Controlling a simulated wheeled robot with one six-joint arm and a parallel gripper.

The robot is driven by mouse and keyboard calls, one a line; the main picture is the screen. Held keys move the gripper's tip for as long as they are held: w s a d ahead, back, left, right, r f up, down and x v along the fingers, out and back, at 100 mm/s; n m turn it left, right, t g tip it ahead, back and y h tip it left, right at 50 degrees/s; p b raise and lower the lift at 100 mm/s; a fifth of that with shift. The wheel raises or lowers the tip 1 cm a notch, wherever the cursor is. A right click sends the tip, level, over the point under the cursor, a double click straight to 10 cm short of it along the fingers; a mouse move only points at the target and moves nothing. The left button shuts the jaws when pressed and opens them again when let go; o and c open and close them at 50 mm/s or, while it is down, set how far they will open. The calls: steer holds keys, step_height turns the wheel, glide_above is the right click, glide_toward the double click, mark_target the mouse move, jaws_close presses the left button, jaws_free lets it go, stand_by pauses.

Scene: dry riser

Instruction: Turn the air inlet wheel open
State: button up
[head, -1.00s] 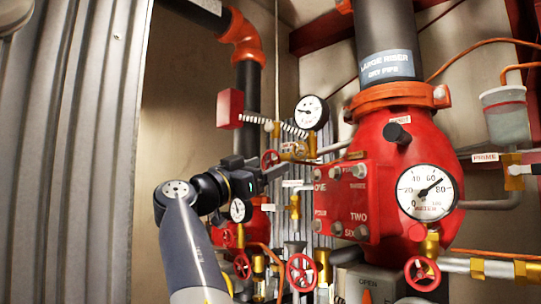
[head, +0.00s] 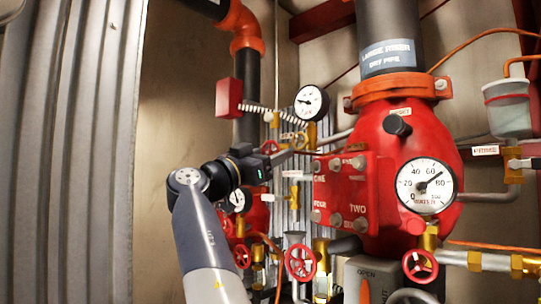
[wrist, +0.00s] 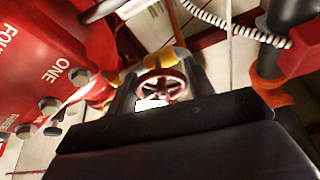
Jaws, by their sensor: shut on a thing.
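A small red handwheel (head: 270,147) sits on the brass valve piping below the small round gauge. It also shows in the wrist view (wrist: 163,84), upright and spoked, just beyond the dark gripper body. My gripper (head: 284,156) reaches to this wheel from the left and is shut on it. The fingertips are small in the head view and mostly hidden in the wrist view, so the exact contact on the rim is not clear.
The big red valve body (head: 375,205) with its large gauge (head: 426,186) stands right of my gripper. Other red wheels, one low in the middle (head: 300,262) and one at right (head: 420,266), are below. A red box (head: 229,97) and black pipe are above. Corrugated metal (head: 65,150) is at left.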

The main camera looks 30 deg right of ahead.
steer(key=shift+c, duration=0.6)
steer(key=shift+n+t, duration=0.4)
steer(key=shift+n, duration=0.1)
steer(key=n+t, duration=0.1)
steer(key=n, duration=0.1)
steer(key=n+t+y, duration=0.1)
steer(key=n, duration=0.2)
steer(key=shift+s+t, duration=0.15)
steer(key=shift+t, duration=0.15)
steer(key=n+t+y, duration=0.1)
steer(key=n, duration=0.2)
steer(key=n+t+y, duration=0.1)
steer(key=n, duration=0.2)
steer(key=n+t+y, duration=0.1)
steer(key=n, duration=0.2)
steer(key=shift+s+r, duration=0.1)
steer(key=n+y, duration=0.1)
steer(key=n, duration=0.2)
steer(key=n+y, duration=0.1)
steer(key=n, duration=0.1)
steer(key=shift+d+n+t+y, duration=0.1)
steer(key=shift+n+t+y, duration=0.2)
steer(key=shift+n+t, duration=0.1)
steer(key=n+y, duration=0.1)
steer(key=n, duration=0.3)
steer(key=shift+r+n+g, duration=0.1)
steer(key=shift+n+g, duration=0.3)
steer(key=shift+n+y, duration=0.3)
